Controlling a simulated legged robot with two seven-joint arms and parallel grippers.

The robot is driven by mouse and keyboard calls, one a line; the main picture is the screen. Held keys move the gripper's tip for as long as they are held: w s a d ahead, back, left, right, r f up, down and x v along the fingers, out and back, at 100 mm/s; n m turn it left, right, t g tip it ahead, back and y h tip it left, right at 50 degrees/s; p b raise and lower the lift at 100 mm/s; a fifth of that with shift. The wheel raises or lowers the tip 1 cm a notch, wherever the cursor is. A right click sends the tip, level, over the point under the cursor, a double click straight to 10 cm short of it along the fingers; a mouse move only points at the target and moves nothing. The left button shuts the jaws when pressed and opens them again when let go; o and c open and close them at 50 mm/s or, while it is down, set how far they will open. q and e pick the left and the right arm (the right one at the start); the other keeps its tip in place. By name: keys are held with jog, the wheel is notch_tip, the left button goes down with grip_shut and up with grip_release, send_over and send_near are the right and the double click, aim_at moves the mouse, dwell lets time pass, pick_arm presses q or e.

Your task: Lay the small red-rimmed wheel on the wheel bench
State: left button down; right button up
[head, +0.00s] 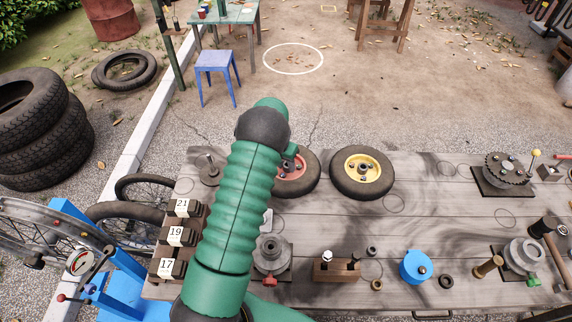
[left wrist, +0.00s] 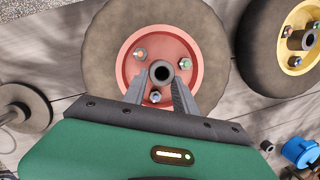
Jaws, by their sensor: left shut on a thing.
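The small red-rimmed wheel (head: 298,178) shows at the back edge of the grey wooden bench (head: 330,220), partly hidden by my green left arm. In the left wrist view the red-rimmed wheel (left wrist: 205,75) faces the camera, with a black tyre, several bolts and a dark hub in the middle. My left gripper (left wrist: 159,80) has its two grey fingers on either side of the hub, shut on it. I cannot tell whether the wheel rests on the boards or hangs just above them. My right gripper is not in view.
A yellow-rimmed wheel (head: 362,173) lies close to the right of the red one. A blue pot (head: 415,267), a wooden block (head: 337,271) and several metal parts stand along the front. Numbered blocks (head: 180,236) stand at the left. The bench's middle right is mostly clear.

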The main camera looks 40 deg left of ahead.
pick_arm(q)
jog(key=c, duration=1)
grip_release()
jog(key=shift+o, duration=0.2)
jog(key=shift+a, duration=0.1)
jog(key=v, duration=1.2)
jog(key=s+d+n, duration=0.8)
jog(key=d+n, duration=0.5)
jog(key=n, duration=0.3)
jog(key=s+d+n, duration=0.8)
jog(key=d+n, duration=0.6)
jog(key=n, duration=0.2)
jog(key=shift+s+d+r+n, duration=0.3)
jog(key=shift+s+r+n, duration=0.05)
jog(key=shift+r+n, duration=0.1)
